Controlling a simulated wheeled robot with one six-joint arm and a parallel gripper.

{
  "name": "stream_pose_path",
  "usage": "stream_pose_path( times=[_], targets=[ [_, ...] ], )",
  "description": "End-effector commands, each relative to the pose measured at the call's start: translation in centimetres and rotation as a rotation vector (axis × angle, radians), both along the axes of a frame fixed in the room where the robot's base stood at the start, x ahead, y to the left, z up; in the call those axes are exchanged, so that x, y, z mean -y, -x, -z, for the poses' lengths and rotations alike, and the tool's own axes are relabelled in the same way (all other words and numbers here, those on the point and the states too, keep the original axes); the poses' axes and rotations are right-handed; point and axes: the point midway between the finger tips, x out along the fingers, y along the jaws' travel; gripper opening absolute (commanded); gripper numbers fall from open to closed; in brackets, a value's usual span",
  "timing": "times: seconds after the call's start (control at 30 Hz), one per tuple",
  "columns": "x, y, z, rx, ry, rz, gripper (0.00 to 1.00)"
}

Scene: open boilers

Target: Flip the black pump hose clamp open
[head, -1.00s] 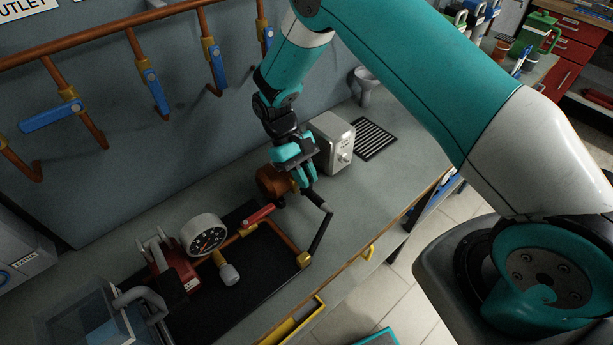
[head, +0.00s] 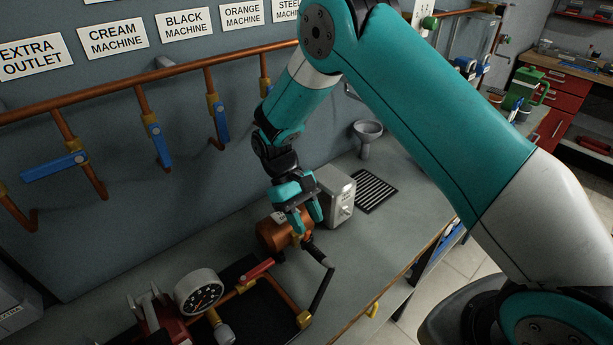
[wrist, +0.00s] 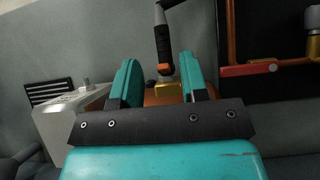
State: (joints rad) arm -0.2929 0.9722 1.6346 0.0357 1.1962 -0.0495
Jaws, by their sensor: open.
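The pump has a copper-coloured cylinder (head: 270,238) and a round gauge (head: 198,291) on a black base. A black hose or handle (head: 318,257) runs from the cylinder's fitting down to the right; I cannot make out a separate clamp on it. My gripper (head: 308,222) is open just above the cylinder, near this black part. In the wrist view the two teal fingers (wrist: 160,80) stand apart. The black part, with an orange ring (wrist: 164,69) and a brass fitting (wrist: 166,88), shows in the gap between them. I see nothing held.
A grey metal box (head: 336,196) stands close behind and right of my gripper. A red-handled copper pipe (head: 256,270) lies left of the black part. Copper pipes with blue valve handles (head: 221,123) run along the wall. The bench right of the box is mostly clear around a drain grate (head: 374,192).

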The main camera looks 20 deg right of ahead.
Motion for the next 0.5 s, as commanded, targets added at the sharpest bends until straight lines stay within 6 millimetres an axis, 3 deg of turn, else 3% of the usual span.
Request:
stream_pose_path(
  times=[0.5],
  targets=[
    [0.0, -0.1, -12.8, 0.006, -0.002, 0.000, 0.40]
  ],
)
